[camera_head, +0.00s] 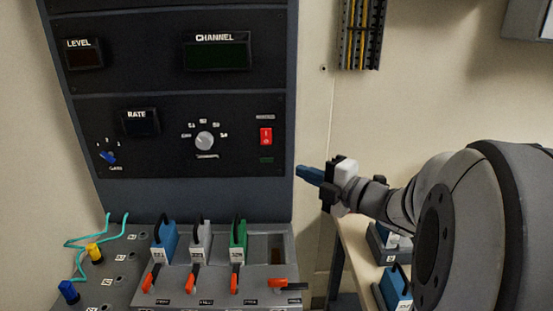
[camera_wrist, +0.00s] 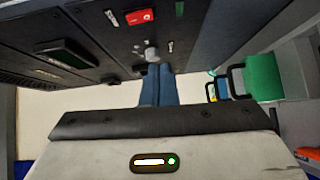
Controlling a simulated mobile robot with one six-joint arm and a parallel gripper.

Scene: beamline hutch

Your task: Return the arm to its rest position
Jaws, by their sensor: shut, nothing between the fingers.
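My gripper (camera_head: 303,172) is at the right of the instrument rack in the head view, with its blue fingers pointing left toward the rack's right edge. The fingers are shut together with nothing between them. In the wrist view the shut blue fingers (camera_wrist: 160,72) reach out from the grey gripper body, and the grey knob appears just beyond their tips. My arm extends to the right in the head view, and its large rounded link fills the lower right.
The rack panel (camera_head: 180,185) carries a grey knob (camera_head: 204,141) and a red switch (camera_head: 265,136). Below, the sloped console holds blue (camera_head: 165,243), white (camera_head: 200,242) and green (camera_head: 238,241) modules, with orange-red levers in front. A bench (camera_head: 352,240) with blue-fronted modules stands below my arm.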

